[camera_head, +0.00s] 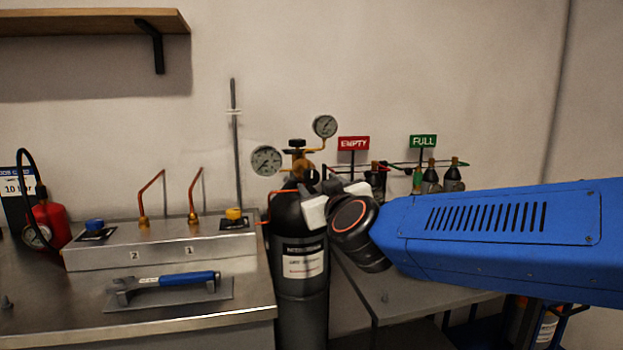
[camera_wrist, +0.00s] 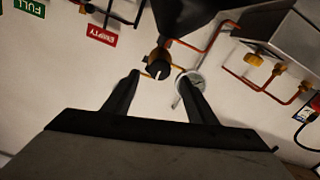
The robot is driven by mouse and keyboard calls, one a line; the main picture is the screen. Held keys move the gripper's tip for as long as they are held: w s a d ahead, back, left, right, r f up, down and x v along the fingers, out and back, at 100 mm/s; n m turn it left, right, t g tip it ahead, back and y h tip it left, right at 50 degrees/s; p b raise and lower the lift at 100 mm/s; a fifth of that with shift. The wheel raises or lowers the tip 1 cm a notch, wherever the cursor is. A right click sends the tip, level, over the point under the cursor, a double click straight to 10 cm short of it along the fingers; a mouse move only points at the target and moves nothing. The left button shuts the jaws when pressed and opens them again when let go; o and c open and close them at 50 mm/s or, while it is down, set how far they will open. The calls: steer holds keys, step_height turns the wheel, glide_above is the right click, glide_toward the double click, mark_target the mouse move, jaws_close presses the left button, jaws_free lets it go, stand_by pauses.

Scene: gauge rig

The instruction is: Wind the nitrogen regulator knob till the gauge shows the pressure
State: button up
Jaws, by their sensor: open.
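The black nitrogen cylinder (camera_head: 300,240) stands upright between the bench and a side table. Its brass regulator (camera_head: 299,164) carries a dark knob (camera_head: 297,143) on top and two round dial gauges, a left one (camera_head: 265,160) and an upper right one (camera_head: 325,126). The needles are too small to read. In the wrist view, which is upside down, the dark knob (camera_wrist: 157,69) with a pale mark appears between the fingertips of my open gripper (camera_wrist: 158,76). I cannot tell how far beyond the tips it lies. A gauge (camera_wrist: 196,80) is partly hidden by the right finger.
A card reading 10 bar (camera_head: 18,187) stands at far left by a red gauged bottle (camera_head: 50,224). EMPTY (camera_head: 353,143) and FULL (camera_head: 423,141) signs stand by small cylinders.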

mark_target(312, 178)
steer(key=x, duration=0.7)
steer(key=shift+w, duration=0.2)
steer(key=c, duration=1.1)
